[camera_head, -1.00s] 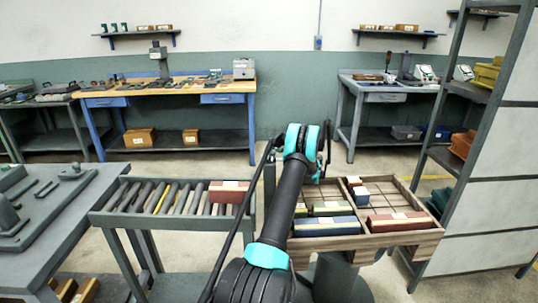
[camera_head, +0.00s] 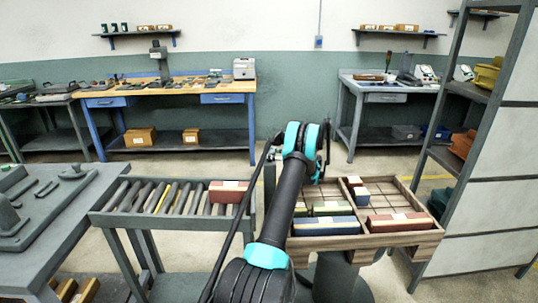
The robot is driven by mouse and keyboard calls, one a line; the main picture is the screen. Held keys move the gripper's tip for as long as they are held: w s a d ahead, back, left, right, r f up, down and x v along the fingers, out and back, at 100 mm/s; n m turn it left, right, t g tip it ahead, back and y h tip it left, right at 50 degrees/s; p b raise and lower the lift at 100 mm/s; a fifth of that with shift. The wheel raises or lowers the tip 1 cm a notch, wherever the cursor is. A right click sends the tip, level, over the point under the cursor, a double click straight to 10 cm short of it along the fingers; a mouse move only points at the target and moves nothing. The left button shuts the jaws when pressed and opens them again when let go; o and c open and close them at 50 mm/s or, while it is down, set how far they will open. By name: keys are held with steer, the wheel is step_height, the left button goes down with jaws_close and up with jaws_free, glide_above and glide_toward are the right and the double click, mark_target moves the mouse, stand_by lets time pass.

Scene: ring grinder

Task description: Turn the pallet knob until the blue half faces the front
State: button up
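A wooden pallet (camera_head: 408,240) with divided compartments stands at the centre right on a grey pedestal. It holds a long red block (camera_head: 402,223) at front right, a blue block (camera_head: 325,228) and a green block (camera_head: 333,208) at front left, and a small red block (camera_head: 353,182) and small blue block (camera_head: 361,197) near the middle. I cannot make out a knob; my arm covers the pallet's left side. My gripper (camera_head: 319,172) is at the arm's far end, over the pallet's back left area, mostly hidden by the wrist. Its fingers are too small and dark to read.
A roller conveyor (camera_head: 121,207) with a red block (camera_head: 229,191) stands left of the pallet. A grey table (camera_head: 68,208) is at far left. A tall shelf rack (camera_head: 463,160) stands close on the right. Workbenches line the back wall, with open floor before them.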

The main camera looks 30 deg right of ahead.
steer(key=shift+h, duration=0.3)
steer(key=m+t+h, duration=0.1)
steer(key=m+h, duration=0.2)
steer(key=h, duration=0.1)
steer(key=shift+t, duration=0.4)
steer(key=shift+d+m+t+h, duration=0.1)
steer(key=shift+m+t+h, duration=0.05)
steer(key=shift+m+h, duration=1.15)
steer(key=shift+m+t+h, duration=0.15)
steer(key=shift+m+h, duration=0.65)
steer(key=shift+h, duration=1.4)
steer(key=o, duration=1.2)
steer(key=shift+s, duration=0.1)
steer(key=s, duration=0.4)
steer(key=s+a, duration=0.1)
steer(key=s, duration=0.6)
steer(key=shift+s+a, duration=0.25)
steer(key=shift+s, duration=0.1)
